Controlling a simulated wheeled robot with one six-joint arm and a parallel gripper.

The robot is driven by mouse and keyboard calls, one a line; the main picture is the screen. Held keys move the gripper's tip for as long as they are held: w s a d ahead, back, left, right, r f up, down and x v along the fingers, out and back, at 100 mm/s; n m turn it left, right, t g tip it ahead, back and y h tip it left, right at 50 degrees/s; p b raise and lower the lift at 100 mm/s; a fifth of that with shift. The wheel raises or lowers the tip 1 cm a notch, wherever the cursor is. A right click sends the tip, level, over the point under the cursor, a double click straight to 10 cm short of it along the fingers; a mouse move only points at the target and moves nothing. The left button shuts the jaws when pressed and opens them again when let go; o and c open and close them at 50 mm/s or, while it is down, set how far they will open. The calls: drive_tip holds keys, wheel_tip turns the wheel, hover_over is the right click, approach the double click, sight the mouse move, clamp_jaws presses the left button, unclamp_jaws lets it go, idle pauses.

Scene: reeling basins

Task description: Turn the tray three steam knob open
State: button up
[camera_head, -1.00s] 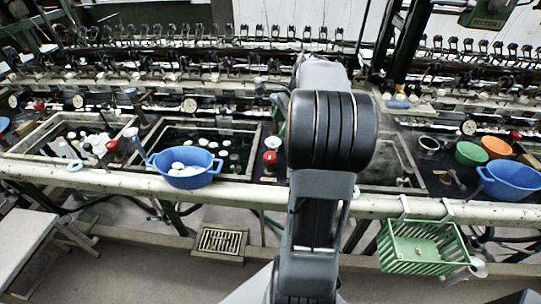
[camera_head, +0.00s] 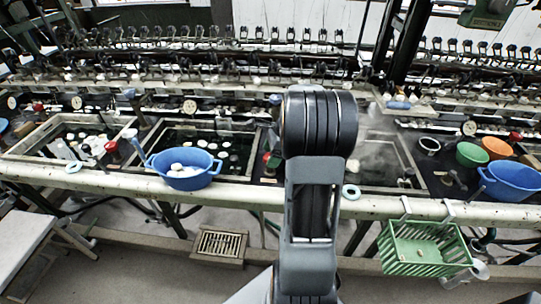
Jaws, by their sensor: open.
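My arm (camera_head: 318,125) rises through the middle of the view, and its dark elbow blocks what lies behind. I cannot make out my gripper; the arm appears to hide it. A red knob (camera_head: 267,157) between the middle and right basins shows only in part, just left of my arm. Another red knob (camera_head: 112,147) stands between the left and middle basins. The right basin (camera_head: 405,157) is partly covered by my arm. I cannot tell by any marking which knob is tray three's steam knob, or how far it is turned.
A blue colander (camera_head: 186,170) sits on the front rail before the middle basin (camera_head: 235,127). Blue (camera_head: 512,181), green (camera_head: 471,154) and orange (camera_head: 497,147) bowls stand at right. A green basket (camera_head: 422,248) hangs from the rail. A stool (camera_head: 25,240) stands front left.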

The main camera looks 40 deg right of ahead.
drive_tip(key=shift+a+f, duration=0.1)
drive_tip(key=shift+f, duration=0.15)
drive_tip(key=shift+c, duration=0.2)
drive_tip(key=c, duration=0.9)
